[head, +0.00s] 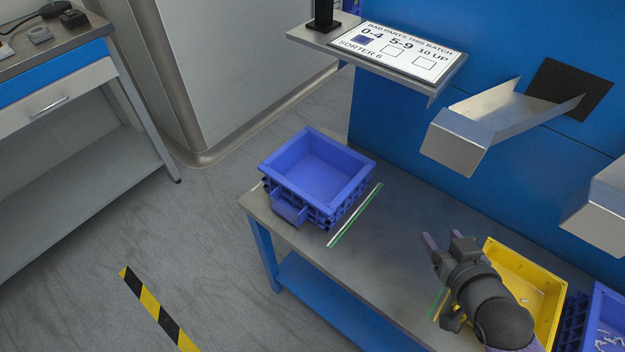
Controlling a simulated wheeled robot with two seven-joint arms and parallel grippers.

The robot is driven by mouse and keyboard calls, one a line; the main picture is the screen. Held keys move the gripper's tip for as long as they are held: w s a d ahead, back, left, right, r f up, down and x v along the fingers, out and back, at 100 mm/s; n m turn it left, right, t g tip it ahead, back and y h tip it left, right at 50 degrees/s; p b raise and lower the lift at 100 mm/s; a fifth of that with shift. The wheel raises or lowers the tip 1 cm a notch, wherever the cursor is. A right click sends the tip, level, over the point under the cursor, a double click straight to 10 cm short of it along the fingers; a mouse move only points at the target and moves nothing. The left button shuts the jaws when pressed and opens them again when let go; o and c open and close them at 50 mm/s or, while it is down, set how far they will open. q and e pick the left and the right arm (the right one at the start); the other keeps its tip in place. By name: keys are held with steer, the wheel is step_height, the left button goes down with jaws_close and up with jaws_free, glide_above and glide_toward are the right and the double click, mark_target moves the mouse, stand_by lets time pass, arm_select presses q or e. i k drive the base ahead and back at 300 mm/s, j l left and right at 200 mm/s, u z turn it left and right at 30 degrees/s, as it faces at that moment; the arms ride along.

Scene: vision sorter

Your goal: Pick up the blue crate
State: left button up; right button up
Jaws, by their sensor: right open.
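The blue crate (273,177) stands upright on the left end of the grey bench top (380,262). It looks empty, and a small tab or label holder sticks out from its near side. My right gripper (440,241) is to the right of the crate, above the bench and beside the yellow crate. Its fingers are apart with nothing between them, and it does not touch the blue crate. My left gripper is out of the picture.
A yellow crate (492,248) stands partly behind my right arm. Another blue crate (597,295) with parts in it is at the right edge. Metal chutes (462,150) and a sign shelf (433,90) overhang the bench. A side table (60,170) stands left; the floor between is clear.

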mark_target(314, 177)
steer(key=i+j+z, duration=0.35)
steer(key=j+z, duration=0.15)
steer(key=j, duration=0.5)
steer(key=i+j+z, duration=0.2)
steer(key=j+z, duration=0.25)
steer(key=j, duration=0.6)
steer(key=j+z, duration=0.5)
steer(key=j, duration=0.6)
